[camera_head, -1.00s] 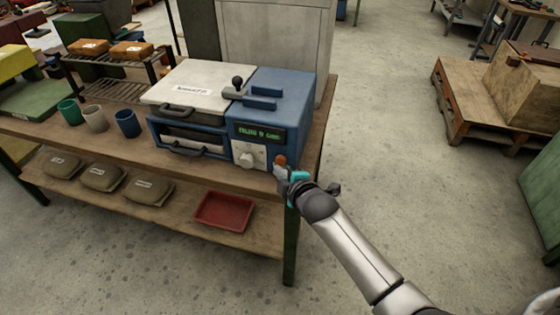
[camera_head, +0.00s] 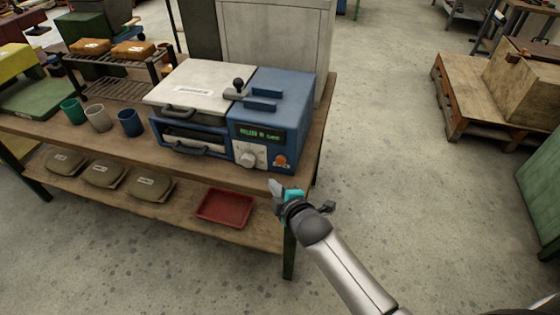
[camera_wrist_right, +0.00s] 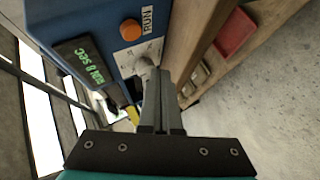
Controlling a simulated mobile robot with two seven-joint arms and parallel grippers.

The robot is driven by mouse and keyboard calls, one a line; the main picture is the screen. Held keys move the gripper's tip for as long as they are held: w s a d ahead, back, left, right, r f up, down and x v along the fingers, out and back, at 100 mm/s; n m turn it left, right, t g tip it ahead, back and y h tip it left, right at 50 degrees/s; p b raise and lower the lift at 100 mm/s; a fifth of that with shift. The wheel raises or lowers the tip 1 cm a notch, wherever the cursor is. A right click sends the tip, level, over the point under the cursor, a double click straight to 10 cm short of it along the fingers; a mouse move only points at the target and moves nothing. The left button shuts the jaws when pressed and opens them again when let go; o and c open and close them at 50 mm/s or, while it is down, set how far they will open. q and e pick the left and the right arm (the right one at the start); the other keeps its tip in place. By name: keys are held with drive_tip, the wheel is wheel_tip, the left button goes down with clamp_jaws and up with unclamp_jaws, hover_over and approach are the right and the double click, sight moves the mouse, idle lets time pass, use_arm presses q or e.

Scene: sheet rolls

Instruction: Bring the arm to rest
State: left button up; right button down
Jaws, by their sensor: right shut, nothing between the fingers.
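My right gripper (camera_head: 275,187) is shut and empty. It hangs just in front of the workbench's front edge, below and in front of the blue machine (camera_head: 284,105). In the right wrist view its closed fingers (camera_wrist_right: 158,95) point towards the machine's front panel. The panel has a lit green display (camera_head: 261,133), a pale knob (camera_head: 247,159) and an orange button (camera_head: 280,160). In the right wrist view the orange button (camera_wrist_right: 130,30) sits beside a label reading RUN, apart from the fingers. My left gripper is not in view.
The wooden bench (camera_head: 75,138) carries several cups, including a blue cup (camera_head: 130,122), and a rack (camera_head: 112,88). A red tray (camera_head: 224,207) and several tan bags lie on the lower shelf. Open floor (camera_head: 400,190) lies to the right, with a pallet (camera_head: 455,100) beyond.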

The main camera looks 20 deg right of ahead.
drive_tip(key=shift+f, duration=0.1)
drive_tip(key=s+d+f+m+g+h+b, duration=0.2)
drive_tip(key=s+f+m+g, duration=0.7)
drive_tip(key=s+f, duration=2.05)
drive_tip(key=s+d+f+m+g+b, duration=0.1)
drive_tip(key=s+f+m, duration=0.1)
drive_tip(key=s, duration=0.5)
drive_tip(key=s+d+f+m+g, duration=0.1)
drive_tip(key=s+f, duration=0.3)
drive_tip(key=s, duration=0.4)
drive_tip(key=shift+d+f+m+g+y+b, duration=0.25)
drive_tip(key=shift+m+g+y+b, duration=0.1)
drive_tip(key=shift+m+g, duration=0.15)
idle(2.9)
